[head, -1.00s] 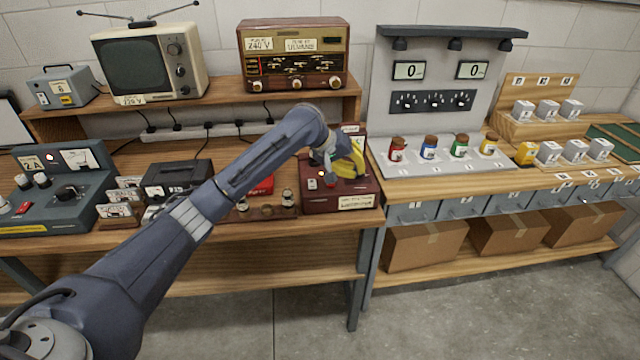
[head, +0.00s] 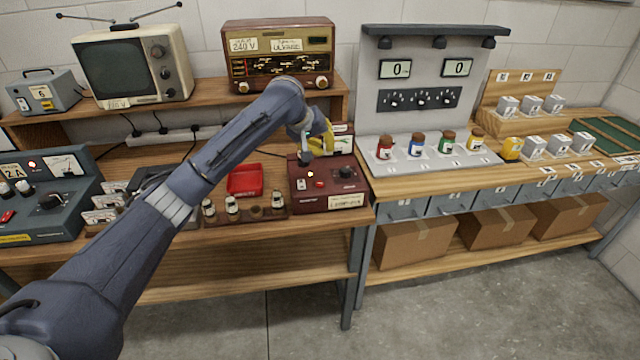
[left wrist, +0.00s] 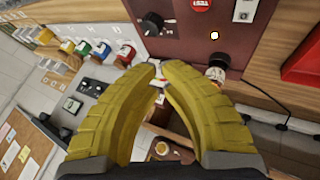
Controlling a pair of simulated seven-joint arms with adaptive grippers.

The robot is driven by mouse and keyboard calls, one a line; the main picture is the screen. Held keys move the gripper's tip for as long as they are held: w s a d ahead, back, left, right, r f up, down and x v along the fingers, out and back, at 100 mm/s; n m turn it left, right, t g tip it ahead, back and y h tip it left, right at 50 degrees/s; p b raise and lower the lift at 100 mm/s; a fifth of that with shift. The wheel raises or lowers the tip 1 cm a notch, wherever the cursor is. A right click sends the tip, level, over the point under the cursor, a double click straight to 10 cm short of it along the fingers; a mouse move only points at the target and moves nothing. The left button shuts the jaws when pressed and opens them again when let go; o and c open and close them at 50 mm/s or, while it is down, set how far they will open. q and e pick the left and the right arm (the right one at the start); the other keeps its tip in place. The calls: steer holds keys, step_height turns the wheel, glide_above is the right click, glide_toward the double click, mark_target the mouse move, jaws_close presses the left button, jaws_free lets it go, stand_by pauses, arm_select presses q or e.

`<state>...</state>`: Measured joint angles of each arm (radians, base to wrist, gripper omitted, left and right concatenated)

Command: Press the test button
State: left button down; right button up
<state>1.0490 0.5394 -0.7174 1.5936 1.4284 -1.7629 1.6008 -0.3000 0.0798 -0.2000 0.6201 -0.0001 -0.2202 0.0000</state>
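The dark red tester (head: 350,189) stands at the right end of the left bench. Its red test button (head: 319,184) is on the top panel; it also shows at the top edge of the left wrist view (left wrist: 200,5), lettered in white. Beside it are a black knob (head: 346,172) and a small lit lamp (head: 310,174). A tube (left wrist: 216,74) stands in the tester's socket. My left gripper (head: 322,143) is over the back of the tester, apart from the button. Its yellow fingers (left wrist: 160,70) are nearly together at the tips, with nothing clearly held. My right gripper is out of view.
A red tray (head: 245,180) and a wooden rack (head: 245,215) with several tubes are left of the tester. A radio (head: 278,57) is on the shelf behind. Several coloured jars stand on a grey panel (head: 400,169) to the right.

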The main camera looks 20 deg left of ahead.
mark_target(323, 182)
arm_select(q)
steer(key=shift+f, duration=4.3)
steer(key=shift+f, duration=0.15)
steer(key=shift+f, duration=0.25)
steer(key=shift+f, duration=0.5)
steer(key=shift+r, duration=0.9)
steer(key=shift+r, duration=0.1)
steer(key=shift+r, duration=2.4)
